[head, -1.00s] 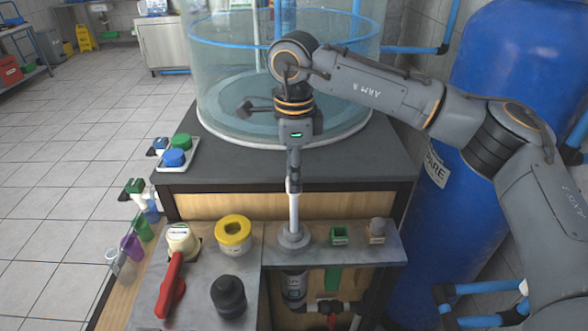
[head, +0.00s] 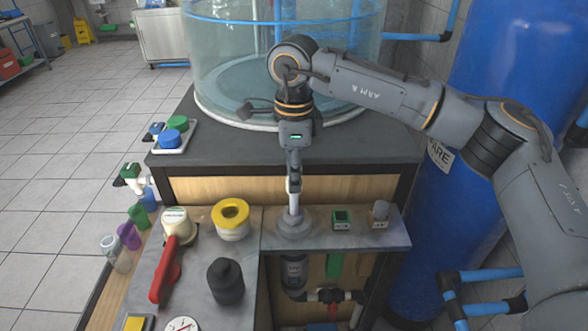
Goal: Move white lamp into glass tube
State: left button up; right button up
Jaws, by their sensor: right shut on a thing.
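My right gripper (head: 294,178) points straight down and is shut on the upper end of the white lamp (head: 294,202), a thin white upright rod. The lamp's lower end is hidden in the round grey fitting (head: 296,224) on the metal shelf. Only a short length of lamp shows between gripper and fitting. Below the shelf, in line with the fitting, hangs a dark cylinder with a label (head: 294,272). I cannot make out a separate glass tube. My left gripper is not in view.
A large clear tank (head: 225,60) stands behind.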

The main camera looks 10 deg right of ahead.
aim_at(294, 195)
jog(key=shift+f+b, duration=0.9)
jog(key=shift+f, duration=0.7)
jog(key=shift+f, duration=0.1)
jog(key=shift+f+b, duration=1.1)
jog(key=shift+f, duration=0.15)
jog(key=o, duration=0.9)
jog(key=shift+o, duration=0.6)
jog(key=o, duration=0.3)
notch_tip(294, 195, up, 8)
jog(key=p, duration=0.5)
jog(key=shift+r, duration=0.1)
